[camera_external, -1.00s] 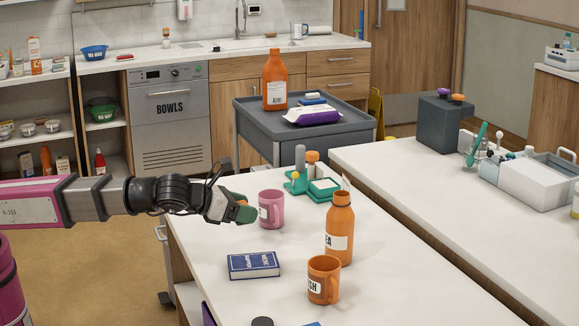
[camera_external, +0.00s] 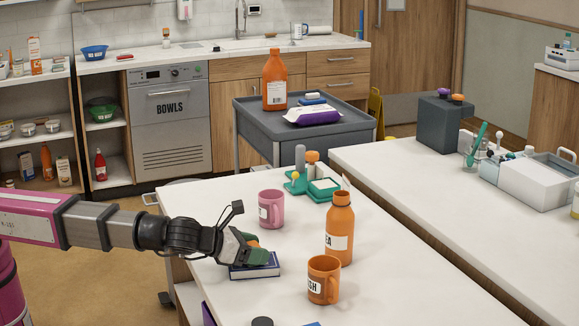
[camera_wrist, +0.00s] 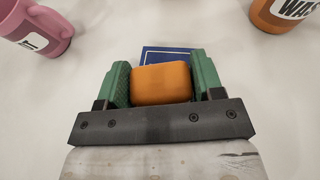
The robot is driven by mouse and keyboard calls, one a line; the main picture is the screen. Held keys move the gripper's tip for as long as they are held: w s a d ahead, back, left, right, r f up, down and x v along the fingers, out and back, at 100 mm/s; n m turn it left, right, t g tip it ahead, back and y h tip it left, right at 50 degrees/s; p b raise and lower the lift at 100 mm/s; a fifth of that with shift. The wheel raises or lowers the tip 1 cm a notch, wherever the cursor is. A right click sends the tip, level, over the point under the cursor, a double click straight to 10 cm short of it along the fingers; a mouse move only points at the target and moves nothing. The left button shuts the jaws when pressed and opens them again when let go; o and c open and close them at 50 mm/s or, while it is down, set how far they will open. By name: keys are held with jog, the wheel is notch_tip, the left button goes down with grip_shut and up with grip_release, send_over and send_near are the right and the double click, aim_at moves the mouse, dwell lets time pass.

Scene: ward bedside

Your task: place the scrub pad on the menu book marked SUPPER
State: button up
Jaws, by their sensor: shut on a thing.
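My gripper (camera_external: 258,252) is shut on an orange block, the scrub pad (camera_wrist: 161,83), which sits between its two green fingers in the wrist view. In the external view the pad is mostly hidden by the fingers. The blue menu book (camera_external: 254,272) lies flat on the white table, and my gripper is right over it. The book also shows behind the pad in the wrist view (camera_wrist: 153,53). Its cover lettering is hidden now. I cannot tell whether the pad touches the book.
A pink mug (camera_external: 271,209) stands behind the book. An orange bottle (camera_external: 340,232) and an orange mug (camera_external: 323,280) stand to its right. A green caddy (camera_external: 312,187) is farther back. The table (camera_external: 390,270) is clear at right.

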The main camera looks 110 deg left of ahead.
jog(key=shift+f, duration=0.15)
jog(key=o, duration=0.9)
jog(key=shift+s+d+r, duration=0.15)
jog(key=shift+r, duration=0.1)
jog(key=v, duration=1.1)
jog(key=shift+s+r, duration=0.2)
jog(key=shift+d, duration=0.15)
